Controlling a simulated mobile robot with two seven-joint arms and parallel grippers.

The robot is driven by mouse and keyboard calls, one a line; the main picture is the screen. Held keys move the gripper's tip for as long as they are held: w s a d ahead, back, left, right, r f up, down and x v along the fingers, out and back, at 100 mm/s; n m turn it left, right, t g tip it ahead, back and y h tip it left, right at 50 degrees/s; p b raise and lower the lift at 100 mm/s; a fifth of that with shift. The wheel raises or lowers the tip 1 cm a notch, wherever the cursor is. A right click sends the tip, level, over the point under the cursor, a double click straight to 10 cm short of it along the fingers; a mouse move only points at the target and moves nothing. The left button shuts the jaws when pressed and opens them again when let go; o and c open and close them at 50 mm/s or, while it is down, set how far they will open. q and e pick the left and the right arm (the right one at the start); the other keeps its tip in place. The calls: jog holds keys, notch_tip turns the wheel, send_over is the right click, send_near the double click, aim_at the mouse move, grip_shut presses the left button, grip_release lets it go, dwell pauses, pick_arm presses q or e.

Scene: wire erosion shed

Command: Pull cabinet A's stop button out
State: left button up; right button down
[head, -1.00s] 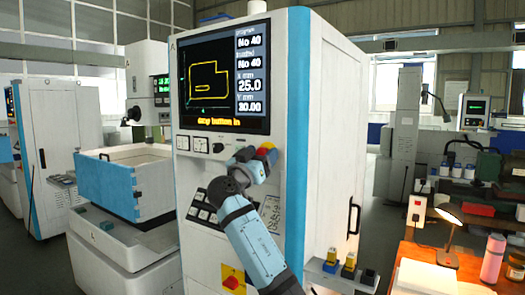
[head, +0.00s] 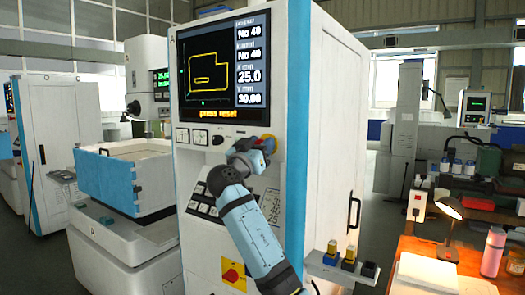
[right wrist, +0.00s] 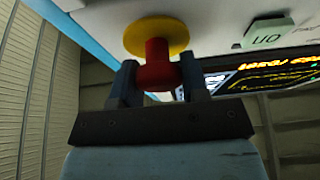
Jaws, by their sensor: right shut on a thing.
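Cabinet A (head: 300,120) is the tall white and blue cabinet in the middle of the head view. Its screen (head: 222,68) reads "press reset" in yellow. The stop button (right wrist: 158,66) is red on a yellow round base (right wrist: 156,36) in the right wrist view. My right gripper (right wrist: 158,80) is shut on the red button, one finger on each side of it. In the head view my right gripper (head: 262,148) covers most of the button, and part of the yellow base shows beside it. My left gripper is not in view.
Below the screen are a row of small switches (head: 200,137) and a dark keypad (head: 203,200). A red and yellow rotary switch (head: 233,273) sits lower down. A small shelf (head: 340,268) juts from the cabinet's right side. A lit lamp (head: 448,215) stands on a bench at right.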

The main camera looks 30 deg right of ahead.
jog(key=shift+a+f, duration=0.2)
jog(key=c, duration=0.8)
grip_release()
jog(key=shift+o, duration=0.7)
jog(key=shift+s+a+r, duration=0.1)
jog(key=shift+r, duration=0.1)
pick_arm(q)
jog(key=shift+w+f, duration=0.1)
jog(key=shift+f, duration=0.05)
pick_arm(e)
jog(key=shift+f, duration=0.1)
pick_arm(q)
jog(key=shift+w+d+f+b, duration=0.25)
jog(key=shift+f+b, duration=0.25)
jog(key=shift+b, duration=0.65)
pick_arm(e)
jog(key=v, duration=1.3)
jog(key=shift+s+a, duration=0.25)
jog(key=shift+a, duration=0.05)
